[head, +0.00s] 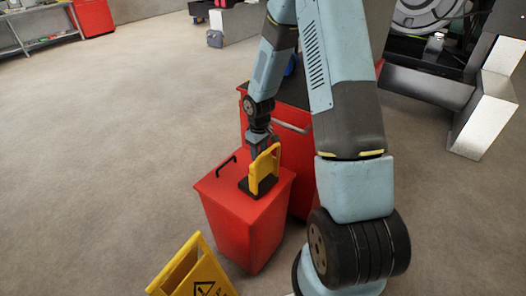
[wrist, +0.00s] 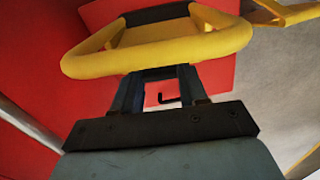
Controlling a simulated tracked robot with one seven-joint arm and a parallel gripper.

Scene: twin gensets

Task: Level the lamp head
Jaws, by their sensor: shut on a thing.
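The lamp stands on a red lidded bin (head: 240,215) and has an upright yellow frame (head: 264,172) and a dark flat part (head: 257,187) low down. I cannot tell for sure which part is the lamp head or how far it tilts. My gripper (head: 262,147) comes down from above at the frame's upper part. In the wrist view the yellow frame (wrist: 155,57) crosses in front of my gripper (wrist: 160,78), whose two dark fingers reach its near bar. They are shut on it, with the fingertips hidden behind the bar. A dark part (wrist: 157,13) shows beyond.
A taller red cabinet (head: 300,185) stands right behind the bin. A yellow warning sign (head: 193,275) stands in front. Dark machinery (head: 430,45) and a pale angular block (head: 485,110) are at the right. The floor at the left is clear.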

